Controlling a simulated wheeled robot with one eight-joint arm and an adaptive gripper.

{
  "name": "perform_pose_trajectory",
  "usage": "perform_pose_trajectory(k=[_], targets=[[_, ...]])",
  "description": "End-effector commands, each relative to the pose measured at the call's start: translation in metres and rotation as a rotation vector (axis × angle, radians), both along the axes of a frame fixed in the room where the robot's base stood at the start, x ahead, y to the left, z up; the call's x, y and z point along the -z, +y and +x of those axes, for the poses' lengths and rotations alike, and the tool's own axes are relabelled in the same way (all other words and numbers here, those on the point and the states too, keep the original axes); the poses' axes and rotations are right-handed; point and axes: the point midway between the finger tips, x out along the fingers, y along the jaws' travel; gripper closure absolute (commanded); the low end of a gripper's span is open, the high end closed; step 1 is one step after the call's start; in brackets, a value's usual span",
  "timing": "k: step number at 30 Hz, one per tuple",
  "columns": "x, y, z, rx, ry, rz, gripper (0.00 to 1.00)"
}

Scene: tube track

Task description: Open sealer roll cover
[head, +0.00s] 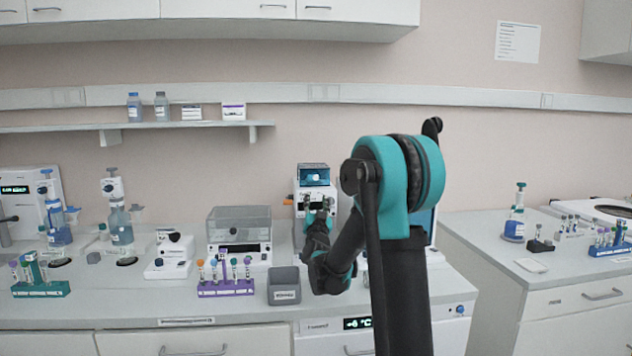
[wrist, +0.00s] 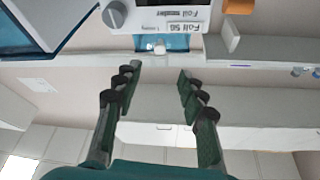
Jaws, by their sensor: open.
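The foil sealer is a white box (head: 316,199) on the bench against the back wall, with a blue translucent roll cover (head: 314,174) on top. The cover looks closed. In the wrist view, which is upside down, the sealer body (wrist: 165,18) with its "Foil" label and grey knob is at the top edge. The blue cover (wrist: 161,43) shows just below it. My gripper (head: 318,212) is in front of the sealer's face in the head view, hiding part of it. In the wrist view my gripper (wrist: 160,72) is open, with nothing between its fingers, pointing toward the cover and apart from it.
A clear-lidded machine (head: 240,229) stands left of the sealer. A purple tube rack (head: 226,288) and a grey bin (head: 284,286) are at the bench front. A wall shelf (head: 180,125) with bottles is up left. A blue-sided device (wrist: 48,20) is close by at the wrist view's top left.

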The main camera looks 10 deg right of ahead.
Motion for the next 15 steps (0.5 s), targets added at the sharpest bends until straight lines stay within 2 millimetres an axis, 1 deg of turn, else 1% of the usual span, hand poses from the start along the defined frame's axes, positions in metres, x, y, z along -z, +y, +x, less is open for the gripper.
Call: perform_pose_trajectory(k=[1,6,15], targets=[[-0.004,-0.002,0.010,0.002,0.000,0.001,0.59],[-0.017,-0.005,0.041,0.001,0.000,0.000,0.59],[-0.037,-0.011,0.092,0.001,0.001,0.000,0.59]])
